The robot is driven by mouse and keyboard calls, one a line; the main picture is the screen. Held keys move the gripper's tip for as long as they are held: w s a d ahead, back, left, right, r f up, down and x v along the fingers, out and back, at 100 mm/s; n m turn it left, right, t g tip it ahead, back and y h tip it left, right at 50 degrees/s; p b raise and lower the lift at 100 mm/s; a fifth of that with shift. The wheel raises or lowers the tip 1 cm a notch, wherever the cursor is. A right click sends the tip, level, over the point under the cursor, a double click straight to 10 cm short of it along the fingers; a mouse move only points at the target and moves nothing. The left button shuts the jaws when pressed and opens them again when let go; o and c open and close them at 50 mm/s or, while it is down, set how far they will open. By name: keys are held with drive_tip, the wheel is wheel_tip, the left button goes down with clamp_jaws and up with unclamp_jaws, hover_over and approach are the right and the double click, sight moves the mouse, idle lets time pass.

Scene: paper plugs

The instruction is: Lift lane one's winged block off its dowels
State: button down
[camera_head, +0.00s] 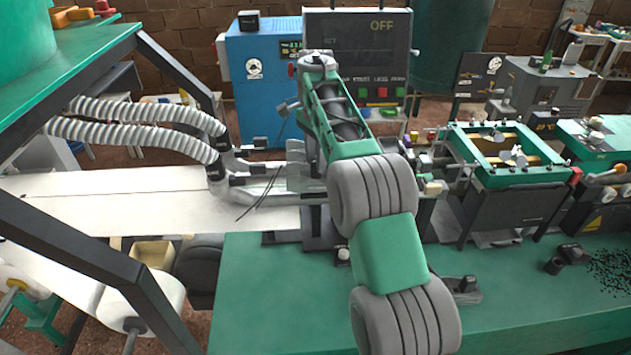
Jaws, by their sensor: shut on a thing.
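My arm, with green links and grey ribbed joints, rises through the middle of the view and bends away over the machine. My gripper is hidden behind it, so its jaws and anything between them do not show. A light grey stepped metal part (299,164) shows just left of my forearm, at the end of the white paper web (130,205). I cannot tell whether it is the winged block. The dowels cannot be made out, and my arm covers much of this spot.
Two ribbed hoses (150,116) run to nozzles left of my arm. A dark frame post (95,265) crosses the left front. A control panel (356,50) reading OFF stands behind. A green-framed unit (505,160) stands right. The green deck (270,300) is largely clear in front.

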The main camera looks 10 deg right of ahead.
drive_tip(key=shift+r, duration=0.2)
drive_tip(key=shift+r+p, duration=1.5)
drive_tip(key=shift+p, duration=0.1)
drive_tip(key=shift+r+p, duration=1.45)
drive_tip(key=shift+p, duration=0.1)
drive_tip(key=shift+r, duration=0.1)
